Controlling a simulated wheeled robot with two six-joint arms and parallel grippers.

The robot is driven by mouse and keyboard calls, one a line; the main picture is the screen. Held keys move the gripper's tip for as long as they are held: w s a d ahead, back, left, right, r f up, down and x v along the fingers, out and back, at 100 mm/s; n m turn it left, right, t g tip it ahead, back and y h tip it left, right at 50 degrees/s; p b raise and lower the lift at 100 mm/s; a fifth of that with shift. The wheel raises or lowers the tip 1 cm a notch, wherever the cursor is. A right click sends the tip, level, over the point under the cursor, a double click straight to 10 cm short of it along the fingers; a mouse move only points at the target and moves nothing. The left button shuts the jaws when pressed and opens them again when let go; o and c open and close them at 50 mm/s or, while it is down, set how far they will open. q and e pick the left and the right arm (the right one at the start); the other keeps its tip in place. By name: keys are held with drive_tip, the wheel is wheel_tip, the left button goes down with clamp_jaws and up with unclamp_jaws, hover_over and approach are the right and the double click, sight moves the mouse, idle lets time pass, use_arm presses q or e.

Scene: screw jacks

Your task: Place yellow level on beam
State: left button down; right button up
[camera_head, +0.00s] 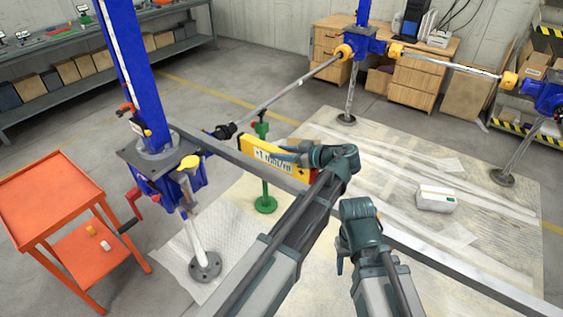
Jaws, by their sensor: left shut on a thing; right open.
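The yellow level (257,155), with a white printed label, shows in the head view at the grey beam (420,248). It lies roughly along the beam, near the beam's left end. I cannot tell whether it rests on the beam or is held just above it. My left gripper (292,153) is shut on the level at its right end, and the gripper's dark wrist hides part of that end. My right gripper (341,258) is open and empty, lower in the view and close to the near side of the beam; its fingers are mostly hidden by its wrist.
A blue screw jack (138,75) stands at the beam's left end. A green stand (265,190) is close to the level. An orange cart (50,205) is at the left. A white box (436,199) lies on the floor sheeting at the right. Blue jacks with rods stand behind.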

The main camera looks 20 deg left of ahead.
use_arm(q)
wheel_tip(320, 180, down, 3)
drive_tip(key=shift+s+f+b, duration=0.1)
drive_tip(key=shift+f+b, duration=0.1)
drive_tip(key=shift+b, duration=0.95)
drive_tip(key=shift+r, duration=0.15)
use_arm(e)
wheel_tip(320, 180, down, 3)
drive_tip(key=shift+f, duration=0.1)
drive_tip(key=shift+f, duration=0.1)
use_arm(q)
drive_tip(key=shift+c, duration=2.4)
unclamp_jaws()
use_arm(e)
drive_tip(key=shift+d+r, duration=0.1)
drive_tip(key=shift+r, duration=0.15)
